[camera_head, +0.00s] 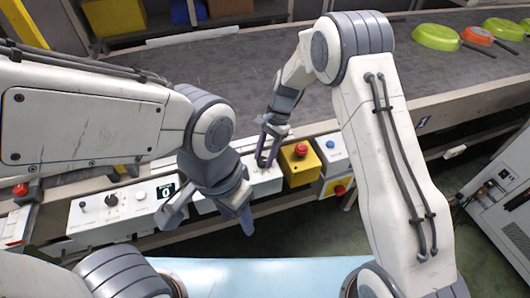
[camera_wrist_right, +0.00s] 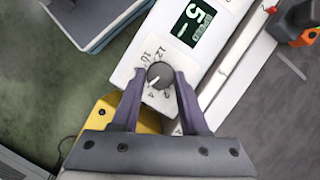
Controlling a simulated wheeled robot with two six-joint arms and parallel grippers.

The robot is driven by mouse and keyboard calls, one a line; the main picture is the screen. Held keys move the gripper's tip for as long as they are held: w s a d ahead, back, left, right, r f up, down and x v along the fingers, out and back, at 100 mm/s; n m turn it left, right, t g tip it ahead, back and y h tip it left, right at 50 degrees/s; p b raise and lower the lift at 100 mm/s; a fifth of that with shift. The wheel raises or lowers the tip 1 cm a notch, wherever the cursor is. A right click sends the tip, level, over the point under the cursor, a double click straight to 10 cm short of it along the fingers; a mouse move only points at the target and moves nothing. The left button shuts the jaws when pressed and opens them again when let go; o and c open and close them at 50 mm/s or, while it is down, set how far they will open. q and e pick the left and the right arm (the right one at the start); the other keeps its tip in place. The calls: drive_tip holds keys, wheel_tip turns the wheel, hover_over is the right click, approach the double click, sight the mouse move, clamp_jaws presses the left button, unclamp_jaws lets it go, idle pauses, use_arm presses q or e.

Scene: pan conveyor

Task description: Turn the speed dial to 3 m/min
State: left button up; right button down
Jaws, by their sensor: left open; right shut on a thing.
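The speed dial (camera_wrist_right: 160,75) is a dark round knob with a white pointer mark on a white panel (camera_wrist_right: 213,91), ringed by small numbers. In the right wrist view its mark points to the lower left. The green display (camera_wrist_right: 193,28) beside it appears to read 5, rotated in the picture. My right gripper (camera_wrist_right: 164,78) is shut on the dial, one finger on each side. In the head view my right gripper (camera_head: 267,160) is at the control panel and the dial is hidden. My left gripper (camera_head: 208,217) is open and empty, in front of the panels.
A yellow box with a red button (camera_head: 300,150) stands right beside my right gripper. Another white control box (camera_head: 105,210) with knobs and a display is at left. The conveyor belt (camera_head: 440,85) runs behind, with green and orange pans (camera_head: 436,37) at far right.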

drive_tip(key=n+p, duration=0.1)
drive_tip(key=n, duration=0.1)
drive_tip(key=n+h+p, duration=0.1)
drive_tip(key=n, duration=0.1)
drive_tip(key=shift+w+a+r+n+g+h, duration=0.1)
drive_tip(key=shift+w+a+n+g+h, duration=0.05)
drive_tip(key=shift+n+g+h, duration=0.2)
drive_tip(key=shift+a+n+h+p, duration=0.15)
drive_tip(key=shift+n+h, duration=0.3)
drive_tip(key=shift+n, duration=0.7)
drive_tip(key=shift+a+n+h+p, duration=0.15)
drive_tip(key=shift+n+h, duration=0.25)
drive_tip(key=shift+n, duration=0.7)
drive_tip(key=shift+d, duration=0.1)
drive_tip(key=shift+c, duration=2.1)
unclamp_jaws()
drive_tip(key=shift+w, duration=0.1)
